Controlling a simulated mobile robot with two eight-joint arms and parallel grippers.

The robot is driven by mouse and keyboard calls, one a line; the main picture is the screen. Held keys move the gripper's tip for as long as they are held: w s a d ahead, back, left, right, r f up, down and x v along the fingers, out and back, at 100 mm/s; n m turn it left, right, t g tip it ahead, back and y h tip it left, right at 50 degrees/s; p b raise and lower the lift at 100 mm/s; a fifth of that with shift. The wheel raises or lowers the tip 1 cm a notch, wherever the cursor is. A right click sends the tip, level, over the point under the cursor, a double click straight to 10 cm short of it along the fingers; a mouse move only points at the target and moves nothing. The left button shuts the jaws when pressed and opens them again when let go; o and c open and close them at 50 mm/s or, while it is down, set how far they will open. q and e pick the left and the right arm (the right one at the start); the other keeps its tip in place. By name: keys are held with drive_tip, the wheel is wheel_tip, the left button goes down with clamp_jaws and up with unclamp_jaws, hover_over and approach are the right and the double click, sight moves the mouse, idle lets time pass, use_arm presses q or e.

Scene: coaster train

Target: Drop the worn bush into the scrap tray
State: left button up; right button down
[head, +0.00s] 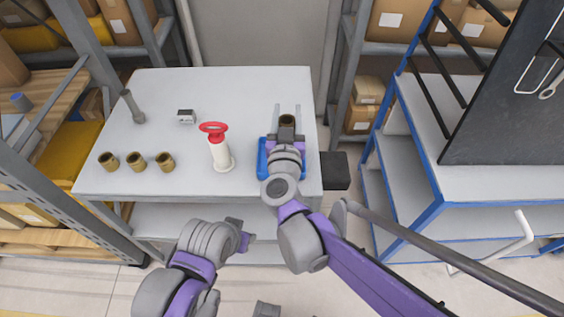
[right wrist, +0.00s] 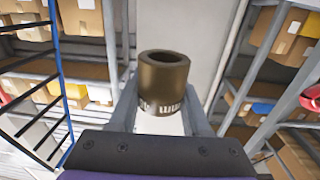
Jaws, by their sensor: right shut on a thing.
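My right gripper (head: 287,125) is shut on a dark bronze bush (head: 287,119), a short hollow cylinder. In the right wrist view the bush (right wrist: 164,82) sits upright between the two fingers (right wrist: 160,112), its open bore showing. A blue tray (head: 262,160) lies near the table's right front edge, mostly hidden under my right gripper and wrist. The bush appears beyond the tray's far side in the head view; its height above the table is unclear. My left gripper (head: 240,234) is in front of the table, low, and I cannot tell its opening.
Three brass bushes (head: 136,161) stand in a row at the left of the grey table (head: 240,90). A white stand with a red handle (head: 219,150), a small box (head: 186,117) and a grey rod-like part (head: 132,106) are also there. A blue-framed rack (head: 430,180) stands to the right.

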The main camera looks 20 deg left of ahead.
wheel_tip(320, 180, down, 6)
drive_tip(key=b, duration=0.4)
drive_tip(key=shift+r, duration=0.1)
drive_tip(key=shift+c, duration=1.4)
unclamp_jaws()
drive_tip(key=v, duration=1)
drive_tip(key=shift+s, duration=0.35)
drive_tip(key=shift+d, duration=0.2)
